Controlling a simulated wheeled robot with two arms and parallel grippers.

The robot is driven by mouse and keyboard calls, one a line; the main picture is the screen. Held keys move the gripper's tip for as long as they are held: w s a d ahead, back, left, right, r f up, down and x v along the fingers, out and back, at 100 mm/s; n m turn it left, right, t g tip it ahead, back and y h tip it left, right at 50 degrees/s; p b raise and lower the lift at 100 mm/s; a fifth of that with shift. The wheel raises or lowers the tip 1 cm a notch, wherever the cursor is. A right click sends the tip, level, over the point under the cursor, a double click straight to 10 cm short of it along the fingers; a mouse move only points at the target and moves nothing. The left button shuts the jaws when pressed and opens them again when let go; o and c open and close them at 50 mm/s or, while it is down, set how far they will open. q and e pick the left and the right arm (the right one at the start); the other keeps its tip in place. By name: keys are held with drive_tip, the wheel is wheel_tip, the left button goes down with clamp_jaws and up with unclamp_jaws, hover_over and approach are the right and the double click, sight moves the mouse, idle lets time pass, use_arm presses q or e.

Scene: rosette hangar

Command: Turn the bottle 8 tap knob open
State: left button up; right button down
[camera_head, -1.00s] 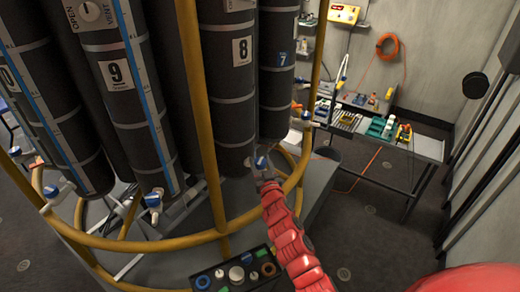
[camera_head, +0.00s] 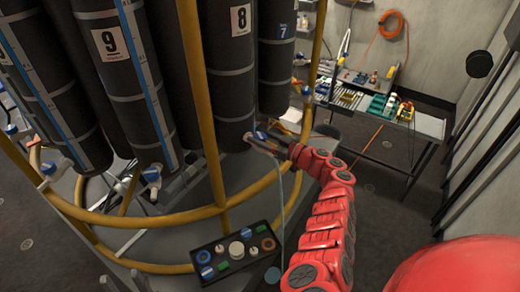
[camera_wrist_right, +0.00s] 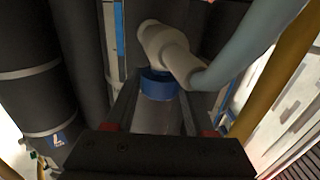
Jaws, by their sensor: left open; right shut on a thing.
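Bottle 8 (camera_head: 232,85) is a dark cylinder with a white "8" label, in the upper middle of the head view. Its tap knob (camera_head: 260,136) is blue, at the bottle's lower end. My right gripper (camera_head: 274,144) reaches it from the right. In the right wrist view the blue knob (camera_wrist_right: 160,84) sits between the fingers of my right gripper (camera_wrist_right: 160,100), which is shut on it. The pale tap body (camera_wrist_right: 166,50) is just beyond, with a grey-blue hose (camera_wrist_right: 240,48) leading off right. My left gripper is not in view.
A yellow rail (camera_head: 150,218) curves around the bottles. Bottle 9 (camera_head: 125,75) stands left and bottle 7 (camera_head: 277,60) right of bottle 8. A black tray (camera_head: 215,247) of coloured round parts lies below. A workbench (camera_head: 425,124) stands behind at right.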

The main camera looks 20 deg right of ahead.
drive_tip(key=shift+f+n+g+y+b, duration=0.15)
drive_tip(key=shift+n+g+y+b, duration=0.75)
drive_tip(key=shift+b, duration=1.4)
drive_tip(key=shift+f+n+g+y+b, duration=0.1)
drive_tip(key=shift+n+g+y+b, duration=0.8)
drive_tip(key=shift+b, duration=1.4)
drive_tip(key=shift+r+n+g+y+b, duration=0.15)
drive_tip(key=shift+n+g+y+b, duration=0.2)
drive_tip(key=shift+g+b, duration=0.4)
drive_tip(key=shift+a, duration=0.1)
drive_tip(key=shift+c, duration=1.3)
unclamp_jaws()
drive_tip(key=b+v, duration=0.4)
drive_tip(key=v, duration=1.3)
drive_tip(key=shift+s, duration=0.2)
